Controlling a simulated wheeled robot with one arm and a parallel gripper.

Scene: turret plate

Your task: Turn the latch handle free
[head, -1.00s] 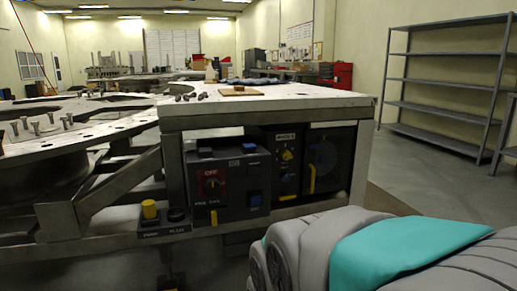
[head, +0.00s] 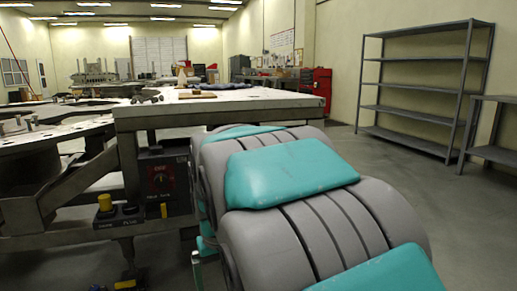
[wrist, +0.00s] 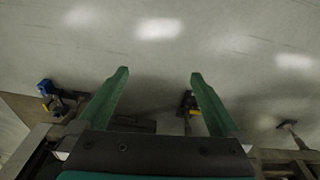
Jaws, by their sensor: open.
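In the wrist view my gripper (wrist: 159,74) is open, with two green fingers spread over the floor and nothing between their tips. A small dark part with a yellow lever (wrist: 188,104) shows beside the right finger, partly hidden by it. A blue part with a yellow tab (wrist: 46,92) lies left of the left finger. I cannot tell which part is the latch handle. In the head view a control box (head: 161,180) with a red-backed knob and a yellow handle (head: 163,211) shows under the table. My arm hides the panels to its right.
The white-topped table (head: 220,112) stands behind my arm. A pedestal with a yellow button (head: 105,202) is left of the box. Yellow-marked parts (head: 127,284) sit low near the floor. A grey shelf (head: 425,85) stands at the right wall; floor between is clear.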

